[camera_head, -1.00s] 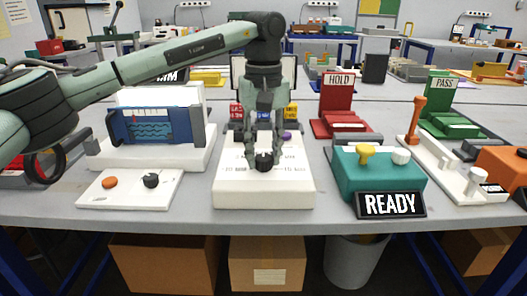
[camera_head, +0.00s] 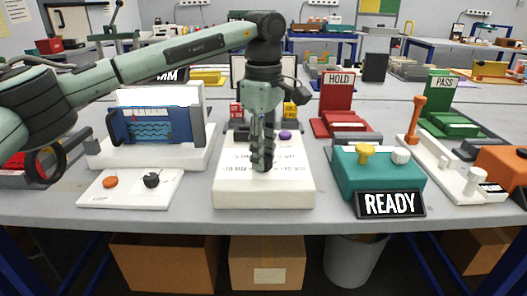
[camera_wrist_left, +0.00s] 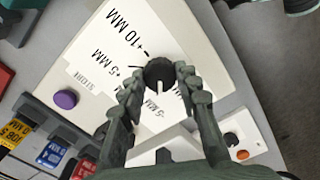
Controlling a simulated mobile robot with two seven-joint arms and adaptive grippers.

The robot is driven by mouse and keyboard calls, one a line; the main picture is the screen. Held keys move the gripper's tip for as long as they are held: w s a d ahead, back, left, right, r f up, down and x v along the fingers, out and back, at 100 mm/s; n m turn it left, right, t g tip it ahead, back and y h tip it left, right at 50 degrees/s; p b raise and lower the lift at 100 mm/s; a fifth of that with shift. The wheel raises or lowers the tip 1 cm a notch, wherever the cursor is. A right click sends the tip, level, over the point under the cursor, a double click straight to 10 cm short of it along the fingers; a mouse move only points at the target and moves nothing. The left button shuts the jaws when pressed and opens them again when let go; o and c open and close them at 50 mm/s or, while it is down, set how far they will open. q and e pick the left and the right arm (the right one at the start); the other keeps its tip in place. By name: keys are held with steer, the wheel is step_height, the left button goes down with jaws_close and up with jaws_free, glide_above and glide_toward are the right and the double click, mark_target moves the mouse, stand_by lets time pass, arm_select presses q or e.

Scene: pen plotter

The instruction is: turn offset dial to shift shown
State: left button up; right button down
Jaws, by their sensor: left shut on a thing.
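A white offset box (camera_head: 262,195) with printed millimetre labels stands at the bench's front centre. Its black round dial (camera_wrist_left: 159,72) shows in the left wrist view with a light pointer mark on it. Labels reading 10 MM and 5 MM surround it. My left gripper (camera_head: 263,168) points straight down onto the box, its fingers seen edge-on and hiding the dial in the head view. In the left wrist view its fingers (camera_wrist_left: 162,74) are closed on the dial's two sides. A sign ending in MM (camera_head: 170,75) is mostly hidden behind my arm. My right gripper is not in view.
A purple button (camera_head: 285,135) and small coloured blocks sit behind the dial. The plotter (camera_head: 155,127) and a white panel with an orange button and a black knob (camera_head: 151,180) are at left. A teal READY box (camera_head: 378,175) stands close at right.

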arm_select(q)
steer(key=n, duration=0.3)
steer(key=shift+n, duration=2.3)
steer(key=o, duration=1.2)
steer(key=shift+c, duration=0.2)
step_height(320, 180, up, 12)
